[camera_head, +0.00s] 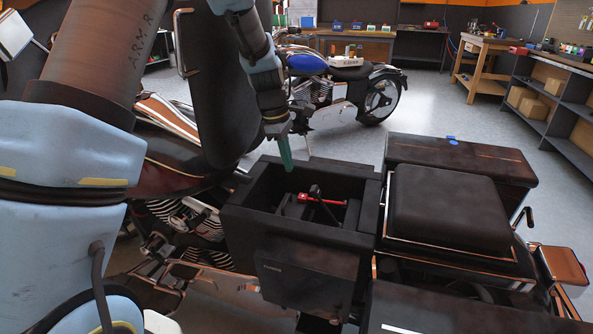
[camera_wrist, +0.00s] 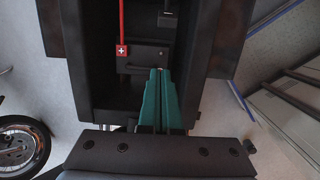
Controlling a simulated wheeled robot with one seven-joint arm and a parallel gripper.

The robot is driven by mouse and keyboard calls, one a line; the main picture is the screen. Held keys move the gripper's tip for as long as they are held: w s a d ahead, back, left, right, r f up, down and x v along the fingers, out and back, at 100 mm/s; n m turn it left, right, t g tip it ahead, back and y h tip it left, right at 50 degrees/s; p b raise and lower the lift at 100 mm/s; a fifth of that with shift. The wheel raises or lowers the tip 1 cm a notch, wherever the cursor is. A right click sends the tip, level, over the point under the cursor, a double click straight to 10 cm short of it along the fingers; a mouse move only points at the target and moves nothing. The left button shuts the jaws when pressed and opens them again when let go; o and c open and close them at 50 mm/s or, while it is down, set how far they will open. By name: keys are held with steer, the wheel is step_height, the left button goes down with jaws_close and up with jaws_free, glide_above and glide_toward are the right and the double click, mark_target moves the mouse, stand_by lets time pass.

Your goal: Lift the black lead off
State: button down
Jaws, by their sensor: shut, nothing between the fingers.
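The black lead (camera_head: 322,202) curves up out of an open black box (camera_head: 240,215) on the motorcycle in the head view. A red lead (camera_head: 318,200) lies across the same opening. In the wrist view the red lead (camera_wrist: 122,22) ends in a red cap with a white plus on the battery (camera_wrist: 148,56). A dark piece (camera_wrist: 167,18) at the top edge may be the black lead's end; I cannot tell. My gripper (camera_head: 287,168) has green fingers, shut and empty, pointing down at the box's far left. The fingertips (camera_wrist: 158,72) show over the battery's near edge.
A black padded seat (camera_head: 450,205) and dark cases stand right of the box. Another motorcycle (camera_head: 340,80) with a blue tank is behind. Workbenches (camera_head: 485,60) and shelves line the back and right. The box walls closely surround the leads.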

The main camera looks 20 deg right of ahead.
steer(key=s+d+f+p, duration=0.1)
steer(key=s+d+f, duration=0.2)
steer(key=f, duration=0.3)
steer(key=shift+d+f, duration=0.4)
steer(key=shift+d, duration=0.15)
steer(key=shift+p, duration=0.3)
